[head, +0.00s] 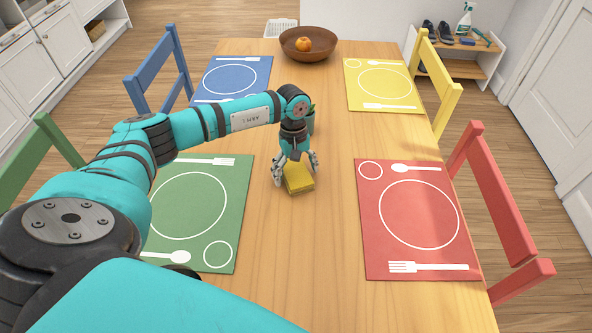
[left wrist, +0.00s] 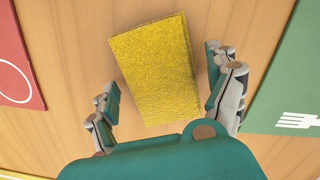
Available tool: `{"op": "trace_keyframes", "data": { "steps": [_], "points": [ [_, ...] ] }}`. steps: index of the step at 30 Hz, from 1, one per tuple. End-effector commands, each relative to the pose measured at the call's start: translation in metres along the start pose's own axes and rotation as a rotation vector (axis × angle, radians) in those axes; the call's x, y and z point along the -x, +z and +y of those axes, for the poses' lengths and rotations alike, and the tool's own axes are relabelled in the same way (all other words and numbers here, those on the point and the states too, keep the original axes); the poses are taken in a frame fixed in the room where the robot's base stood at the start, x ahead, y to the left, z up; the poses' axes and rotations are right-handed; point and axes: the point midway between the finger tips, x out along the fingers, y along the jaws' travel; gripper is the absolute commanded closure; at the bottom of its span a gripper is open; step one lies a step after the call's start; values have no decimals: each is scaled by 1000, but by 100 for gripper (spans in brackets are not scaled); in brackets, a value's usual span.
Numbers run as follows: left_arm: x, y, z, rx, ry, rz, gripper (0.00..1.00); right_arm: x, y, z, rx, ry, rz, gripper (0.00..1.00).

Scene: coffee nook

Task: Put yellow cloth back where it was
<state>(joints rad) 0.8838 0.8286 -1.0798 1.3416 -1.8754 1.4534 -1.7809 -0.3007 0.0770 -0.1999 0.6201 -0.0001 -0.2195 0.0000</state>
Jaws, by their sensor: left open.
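The yellow cloth (head: 299,182) is a folded, thick rectangle lying on the bare middle of the wooden table (head: 310,250), between the green and red mats. It also shows in the left wrist view (left wrist: 156,68), slightly turned. My left gripper (head: 295,172) points down just above the cloth's far part. In the left wrist view its open fingers (left wrist: 165,85) stand apart on either side of the cloth's near end, with gaps to it. I cannot tell the exact height of the fingertips. My right gripper is not in view.
Green (head: 235,210), red (head: 372,225), blue (head: 262,72) and yellow (head: 415,100) place mats lie along the table sides. A brown bowl (head: 290,50) with an orange fruit stands at the far end. A small plant pot (head: 310,122) is partly hidden behind my left wrist. Chairs flank the table.

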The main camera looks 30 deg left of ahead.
Motion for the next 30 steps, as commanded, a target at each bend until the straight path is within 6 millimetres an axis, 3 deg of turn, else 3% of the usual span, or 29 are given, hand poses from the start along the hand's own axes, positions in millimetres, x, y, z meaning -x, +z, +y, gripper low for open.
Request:
{"op": "trace_keyframes", "data": {
  "steps": [15,21,30],
  "points": [
    [102,-1,1,0,5,2,11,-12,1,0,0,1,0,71],
    [117,-1,0,1,3,1,11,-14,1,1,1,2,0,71],
    [118,-1,0,0,2,1,11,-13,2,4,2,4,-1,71]
  ]
}}
